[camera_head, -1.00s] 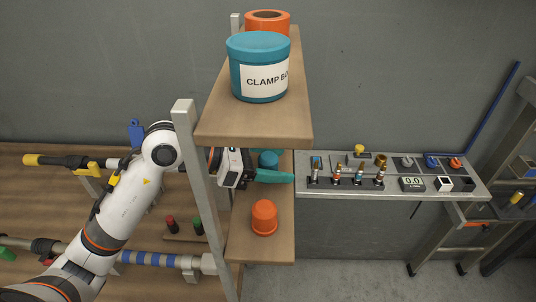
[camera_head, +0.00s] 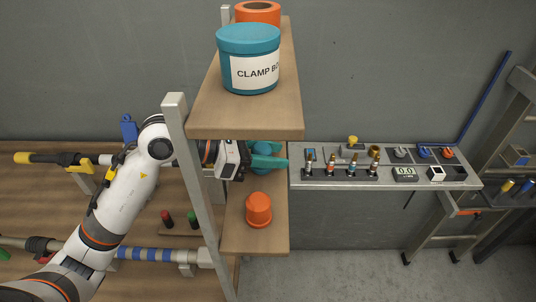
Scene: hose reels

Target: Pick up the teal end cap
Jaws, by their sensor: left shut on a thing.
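The teal end cap (camera_head: 261,149) is on the lower shelf level, under the upper board, and partly hidden by my gripper. My left gripper (camera_head: 268,157) reaches in past the grey shelf post from the left. Its teal fingers are closed about the cap, with the near finger in front of it. I cannot tell whether the cap still touches the shelf. My right gripper is not in view.
An orange cap (camera_head: 259,209) stands on the lower shelf (camera_head: 258,241), close in front of the gripper. The upper shelf (camera_head: 246,118) holds a teal clamp tub (camera_head: 249,72) and an orange roll (camera_head: 258,10). The grey post (camera_head: 190,175) stands beside my arm. A metal bench (camera_head: 385,180) with fittings is at right.

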